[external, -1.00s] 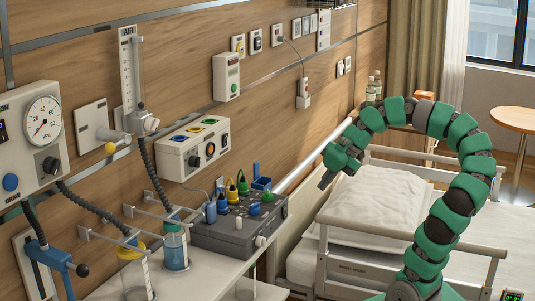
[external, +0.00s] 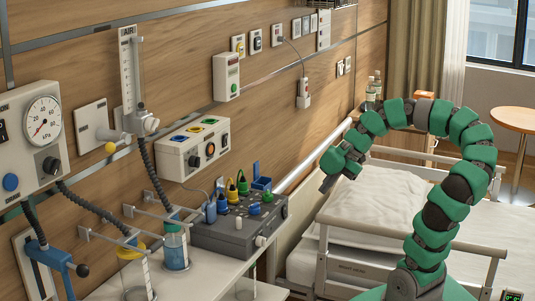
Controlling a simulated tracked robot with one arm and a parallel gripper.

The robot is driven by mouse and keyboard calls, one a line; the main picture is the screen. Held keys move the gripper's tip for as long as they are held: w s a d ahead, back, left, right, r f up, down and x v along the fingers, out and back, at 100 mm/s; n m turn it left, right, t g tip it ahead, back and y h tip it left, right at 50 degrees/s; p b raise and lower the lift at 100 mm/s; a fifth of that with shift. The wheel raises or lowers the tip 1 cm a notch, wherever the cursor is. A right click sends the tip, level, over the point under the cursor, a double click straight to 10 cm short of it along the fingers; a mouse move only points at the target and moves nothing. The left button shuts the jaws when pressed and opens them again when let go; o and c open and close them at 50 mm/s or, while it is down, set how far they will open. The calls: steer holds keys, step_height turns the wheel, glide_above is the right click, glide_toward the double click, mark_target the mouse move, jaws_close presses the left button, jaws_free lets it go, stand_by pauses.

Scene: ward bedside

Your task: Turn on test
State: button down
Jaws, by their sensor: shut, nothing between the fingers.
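No control marked "test" can be read at this size. Controls in view are the white wall box (external: 226,77) with a green button and a small dark display, the cream wall box (external: 194,149) with knobs and coloured sockets, and the grey console (external: 238,236) with knobs and coloured plugs on the bedside shelf. My gripper (external: 327,184) is shut and empty. It points down and left, in the air above the bed's head end, to the right of the grey console and apart from all of these controls.
The bed (external: 377,258) with its pillow (external: 379,204) and side rail (external: 408,235) lies under my arm. Suction jars (external: 175,249) stand on the shelf at left, below a gauge panel (external: 30,135). Bottles (external: 373,90) and a round table (external: 514,120) are farther back.

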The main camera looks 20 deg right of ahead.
mark_target(285, 212)
steer(key=w+a+f+b, duration=0.3)
steer(key=a+f, duration=0.5)
steer(key=shift+w+a+f, duration=0.25)
steer(key=shift+f, duration=0.05)
stand_by(0.4)
stand_by(0.3)
steer(key=shift+w+a+f, duration=0.15)
steer(key=shift+a, duration=0.05)
